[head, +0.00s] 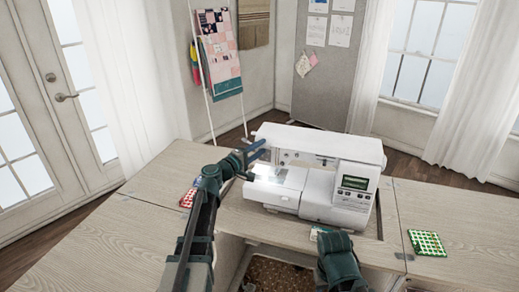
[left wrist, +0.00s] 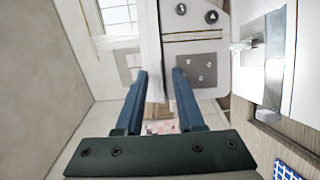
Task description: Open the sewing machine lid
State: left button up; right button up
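The white sewing machine (head: 350,155) stands upright on the wooden cabinet, its small screen facing front. Its long top (head: 305,136) looks flat and level in the head view; I cannot make out a separate raised lid. My left gripper (head: 258,152) is at the machine's left end, just below its top edge. In the left wrist view the two blue fingers (left wrist: 160,72) stand apart, with a thin white upright strip (left wrist: 152,45) seen between them; I cannot tell whether they touch it. My right arm is low in front of the machine, and its fingers do not show.
The cabinet top (head: 460,220) spreads left and right of the machine. A green patterned piece (head: 427,243) lies on the right and a red patterned piece (head: 188,197) on the left, beside my arm. A quilt rack (head: 220,55) and a grey board (head: 325,85) stand behind.

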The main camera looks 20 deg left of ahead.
pick_arm(q)
grip_shut()
dwell(1.4)
